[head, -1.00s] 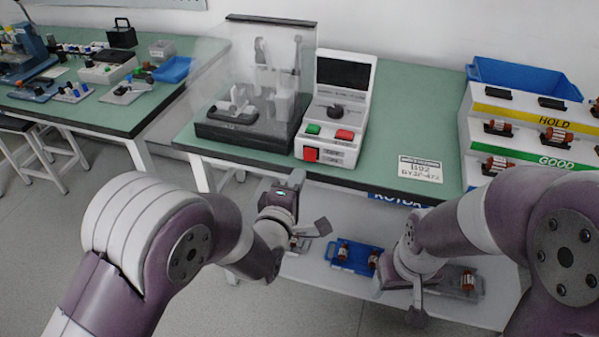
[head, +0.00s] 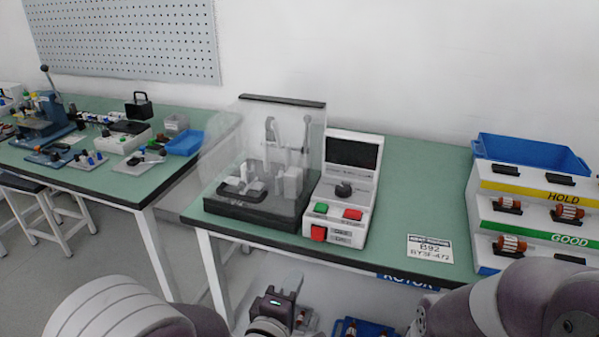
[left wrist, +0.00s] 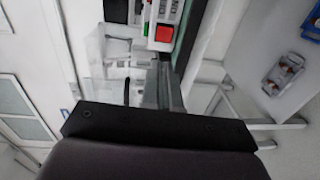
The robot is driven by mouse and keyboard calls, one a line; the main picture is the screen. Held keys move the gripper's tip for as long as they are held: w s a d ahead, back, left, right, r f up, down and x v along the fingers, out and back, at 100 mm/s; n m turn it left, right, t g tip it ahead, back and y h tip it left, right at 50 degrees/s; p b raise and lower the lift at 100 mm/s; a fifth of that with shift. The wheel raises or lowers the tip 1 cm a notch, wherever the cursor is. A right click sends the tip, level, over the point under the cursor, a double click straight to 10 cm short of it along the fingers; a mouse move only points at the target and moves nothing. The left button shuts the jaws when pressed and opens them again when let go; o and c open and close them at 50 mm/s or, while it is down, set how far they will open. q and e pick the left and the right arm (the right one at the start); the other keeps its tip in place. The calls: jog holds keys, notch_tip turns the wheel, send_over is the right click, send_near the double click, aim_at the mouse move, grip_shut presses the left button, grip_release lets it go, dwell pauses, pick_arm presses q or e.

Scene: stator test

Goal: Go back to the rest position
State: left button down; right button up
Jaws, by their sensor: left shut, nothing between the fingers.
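My left gripper (head: 283,305) shows at the bottom of the head view, in front of and below the bench's front edge. It is shut and empty. In the left wrist view a dark bar of my own wrist crosses the lower middle. My right arm comes in at the lower right of the head view. Its gripper is out of the frame. The tester (head: 345,195) with green and red buttons stands on the green bench (head: 410,205), beside a clear-covered fixture (head: 265,165).
A blue tray (head: 362,328) lies on the lower shelf. A second bench (head: 100,180) with tools stands at the left. The floor between the benches is clear.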

pick_arm(q)
jog(key=s+a+f+m+g+y, duration=0.2)
jog(key=s+f+m+g, duration=0.45)
jog(key=f+m, duration=0.35)
jog(key=s+a+m+g+y, duration=0.3)
jog(key=s+a+m+g, duration=0.3)
jog(key=s+a+g, duration=0.4)
jog(key=w+a+r+t+p, duration=0.1)
jog(key=a+r+p, duration=0.1)
jog(key=r+p, duration=0.7)
jog(key=w+a+r+n+p, duration=0.1)
jog(key=a+r+p, duration=0.1)
jog(key=r+p, duration=0.8)
notch_tip(320, 180, up, 3)
jog(key=shift+w+a+f+n+t, duration=0.15)
jog(key=shift+w+a+n+t, duration=0.05)
jog(key=shift+w+n+t, duration=0.15)
